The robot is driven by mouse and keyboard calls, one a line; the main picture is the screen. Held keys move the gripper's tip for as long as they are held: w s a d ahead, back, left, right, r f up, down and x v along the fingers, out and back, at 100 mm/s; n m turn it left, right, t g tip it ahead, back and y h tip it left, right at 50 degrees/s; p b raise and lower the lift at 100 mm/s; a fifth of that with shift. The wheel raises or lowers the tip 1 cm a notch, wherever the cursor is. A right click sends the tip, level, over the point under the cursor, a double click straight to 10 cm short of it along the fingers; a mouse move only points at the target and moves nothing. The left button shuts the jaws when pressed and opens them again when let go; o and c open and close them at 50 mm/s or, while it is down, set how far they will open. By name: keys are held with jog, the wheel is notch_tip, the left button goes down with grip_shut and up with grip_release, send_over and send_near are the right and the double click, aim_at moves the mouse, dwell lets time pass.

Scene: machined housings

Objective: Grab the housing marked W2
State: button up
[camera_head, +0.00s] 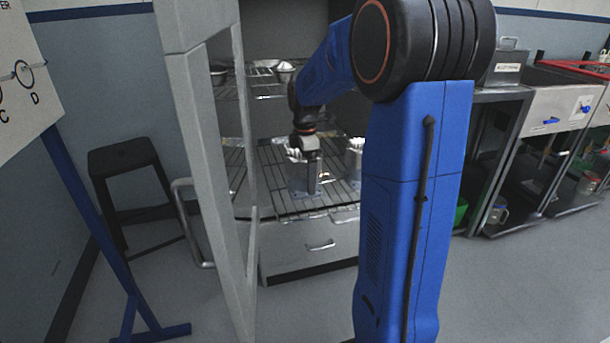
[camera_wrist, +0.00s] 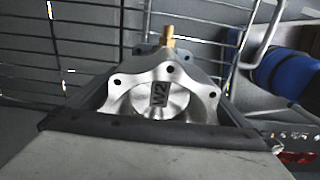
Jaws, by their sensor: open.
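The housing marked W2 (camera_wrist: 185,92) is a silvery metal part with a lobed flange, several bolt holes and a dark W2 label on its face. A brass-coloured fitting (camera_wrist: 169,36) sticks up behind it. In the wrist view my gripper (camera_wrist: 163,84) is open, with one dark finger on each side of the housing. I cannot tell whether the fingers touch it. In the head view my gripper (camera_head: 307,172) reaches down to a housing on the lower wire rack (camera_head: 283,205), and hides part of it.
Another metal part (camera_head: 354,158) stands to the right on the same rack, partly behind my arm. An upper rack (camera_head: 268,88) holds metal bowls. An open door (camera_head: 200,150) stands left of the cabinet, with a drawer (camera_head: 310,246) below the rack.

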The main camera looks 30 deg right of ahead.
jog(key=shift+c, duration=0.6)
jog(key=c, duration=1.5)
jog(key=shift+r, duration=0.1)
